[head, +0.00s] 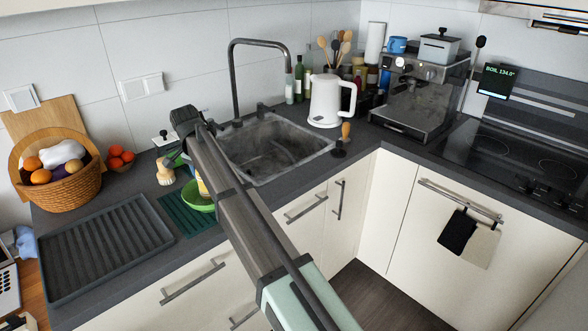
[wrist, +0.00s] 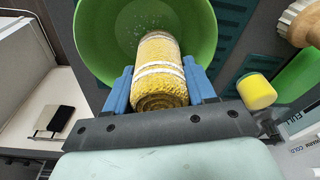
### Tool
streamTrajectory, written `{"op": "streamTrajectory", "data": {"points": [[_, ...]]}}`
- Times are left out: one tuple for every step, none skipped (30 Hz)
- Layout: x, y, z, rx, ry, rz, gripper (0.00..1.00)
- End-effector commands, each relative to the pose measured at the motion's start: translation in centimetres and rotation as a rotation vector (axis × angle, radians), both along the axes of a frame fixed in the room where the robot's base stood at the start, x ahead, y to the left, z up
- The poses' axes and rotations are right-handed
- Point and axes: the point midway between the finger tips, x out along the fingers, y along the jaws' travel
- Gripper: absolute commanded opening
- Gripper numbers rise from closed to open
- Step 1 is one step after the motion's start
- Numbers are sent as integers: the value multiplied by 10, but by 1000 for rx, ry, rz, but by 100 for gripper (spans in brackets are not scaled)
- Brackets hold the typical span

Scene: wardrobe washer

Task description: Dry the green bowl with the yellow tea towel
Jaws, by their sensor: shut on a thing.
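The green bowl (head: 197,199) stands on the dark green mat (head: 180,212) left of the sink, partly hidden behind my arm. In the wrist view its inside (wrist: 92,42) opens beneath my gripper, with small pale specks (wrist: 138,16) on it that look like water drops. My gripper (wrist: 158,80) is shut on the yellow tea towel (wrist: 158,58), a rolled bundle with white stripes, between its blue fingers. The towel's far end reaches over or into the bowl; I cannot tell whether it touches the bowl. In the head view only a sliver of towel (head: 202,187) shows.
A wooden brush (head: 165,172) and a yellow-and-green item (wrist: 256,92) are close beside the bowl. A ribbed dark tray (head: 105,245) lies left of the mat. The sink (head: 270,145) and its tap (head: 235,80) are to the right. A fruit basket (head: 62,190) stands behind the tray.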

Motion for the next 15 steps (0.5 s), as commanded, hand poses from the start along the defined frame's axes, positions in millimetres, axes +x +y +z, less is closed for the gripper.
{"op": "streamTrajectory", "data": {"points": [[0, 0, 0, 0, 0, 0, 31], [0, 0, -1, 0, 0, 0, 31], [0, 0, -1, 0, 0, 0, 31], [0, 0, -1, 0, 0, 0, 31], [0, 0, -2, 0, 0, 0, 31], [0, 0, -2, 0, 0, 0, 31], [0, 0, -3, 0, 0, 0, 31], [0, 0, -3, 0, 0, 0, 31], [0, 0, -4, 0, 0, 0, 31], [0, 0, -4, 0, 0, 0, 30], [0, 0, -5, 0, 0, 0, 30], [0, 0, -5, 0, 0, 0, 30], [0, 0, -6, 0, 0, 0, 30], [0, 0, -6, 0, 0, 0, 30], [0, 0, -7, 0, 0, 0, 30]]}}
